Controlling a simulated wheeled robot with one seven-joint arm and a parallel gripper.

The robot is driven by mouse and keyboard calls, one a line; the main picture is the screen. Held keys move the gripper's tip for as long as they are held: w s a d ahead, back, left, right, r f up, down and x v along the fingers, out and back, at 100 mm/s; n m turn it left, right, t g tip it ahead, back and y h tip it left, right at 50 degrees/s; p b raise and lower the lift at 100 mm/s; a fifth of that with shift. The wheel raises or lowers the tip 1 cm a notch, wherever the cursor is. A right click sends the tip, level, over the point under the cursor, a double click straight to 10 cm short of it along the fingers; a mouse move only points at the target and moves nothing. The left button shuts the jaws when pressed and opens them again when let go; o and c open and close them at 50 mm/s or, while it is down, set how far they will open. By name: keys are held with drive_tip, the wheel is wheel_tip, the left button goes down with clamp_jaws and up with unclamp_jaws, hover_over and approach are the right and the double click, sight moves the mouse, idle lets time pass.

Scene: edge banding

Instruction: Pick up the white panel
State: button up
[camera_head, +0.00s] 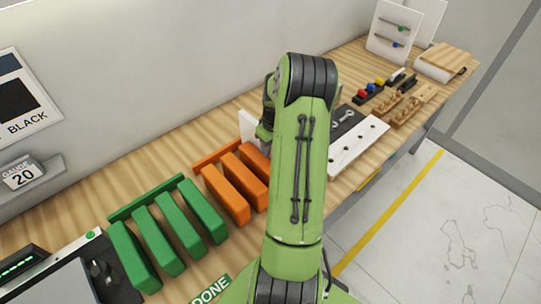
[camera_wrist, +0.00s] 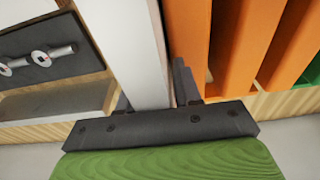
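The white panel (camera_wrist: 133,45) stands upright between the two fingers of my gripper (camera_wrist: 152,92) in the wrist view. One dark finger is at its left side and the other at its right, both very close to it. I cannot tell whether the fingers press on it. In the head view a strip of the white panel (camera_head: 249,126) shows just left of my green arm, beside the orange rack.
An orange slotted rack (camera_head: 225,190) stands close to the panel's right in the wrist view (camera_wrist: 240,45). A green slotted rack (camera_head: 165,232) is further along the wooden bench. A dark tool plate (camera_wrist: 45,45) with metal fittings lies on the panel's other side. Bare wood lies near the wall.

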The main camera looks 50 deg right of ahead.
clamp_jaws()
drive_tip(key=shift+w, duration=0.1)
idle(1.0)
